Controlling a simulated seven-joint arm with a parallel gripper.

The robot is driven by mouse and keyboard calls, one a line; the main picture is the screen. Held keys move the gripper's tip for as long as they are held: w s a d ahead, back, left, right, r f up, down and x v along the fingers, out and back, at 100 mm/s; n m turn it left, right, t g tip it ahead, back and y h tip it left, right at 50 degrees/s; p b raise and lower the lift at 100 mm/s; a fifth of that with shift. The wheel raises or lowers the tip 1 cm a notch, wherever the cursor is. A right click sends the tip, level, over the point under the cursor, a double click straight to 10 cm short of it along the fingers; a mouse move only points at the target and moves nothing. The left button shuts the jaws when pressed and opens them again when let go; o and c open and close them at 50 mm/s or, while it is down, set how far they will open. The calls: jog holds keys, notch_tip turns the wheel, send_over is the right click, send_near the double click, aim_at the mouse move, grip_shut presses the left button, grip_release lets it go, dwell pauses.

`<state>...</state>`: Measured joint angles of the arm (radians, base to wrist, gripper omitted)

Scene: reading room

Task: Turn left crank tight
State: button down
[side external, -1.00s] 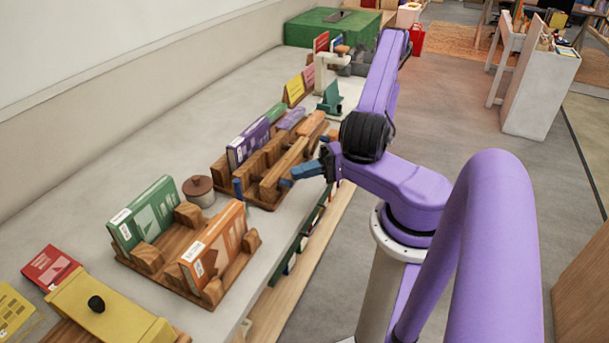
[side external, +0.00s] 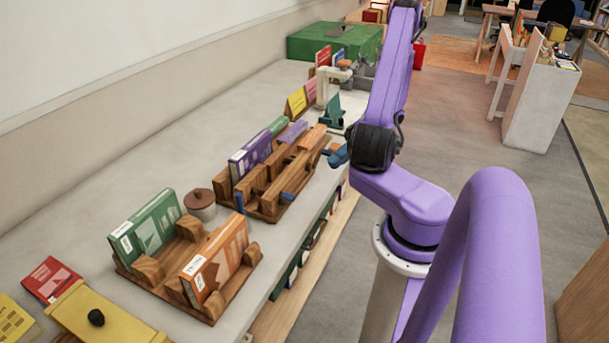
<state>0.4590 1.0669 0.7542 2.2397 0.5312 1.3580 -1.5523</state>
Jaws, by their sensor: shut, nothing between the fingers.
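A wooden book press (side external: 268,207) stands near the counter's front edge, with a purple book (side external: 250,155) at its back left. Two blue crank handles show at its near end: the left crank (side external: 240,201) stands upright at the corner, and the right crank (side external: 287,197) is a short piece at the end of a wooden bar. How tight either is cannot be told. My gripper (side external: 337,155), with blue fingers, is beside the press's right end, apart from both cranks. It is shut with nothing in it; its fingertips are partly hidden by the wrist.
Near the press are a round lidded pot (side external: 200,204) and a wooden rack (side external: 208,305) with a green book (side external: 145,225) and an orange book (side external: 215,262). A yellow box (side external: 110,318) is in front. A green stand (side external: 331,108) is behind. Free floor lies right of the counter.

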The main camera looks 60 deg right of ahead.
jog(key=w+d+r+n+g+h, duration=0.1)
jog(key=w+r+n+g+h, duration=0.5)
jog(key=w, duration=0.3)
send_near(291, 194)
notch_tip(291, 194, down, 5)
jog(key=w+a, duration=0.1)
jog(key=shift+w+a+f+m+g, duration=0.15)
jog(key=shift+a+f+m+g, duration=0.3)
jog(key=shift+a, duration=0.25)
jog(key=shift+a+f, duration=0.1)
jog(key=shift+a, duration=0.45)
jog(key=shift+a+f, duration=0.2)
jog(key=shift+a, duration=0.55)
jog(key=shift+a+f, duration=0.2)
jog(key=shift+a, duration=0.2)
jog(key=shift+a+f, duration=0.2)
jog(key=shift+a, duration=0.25)
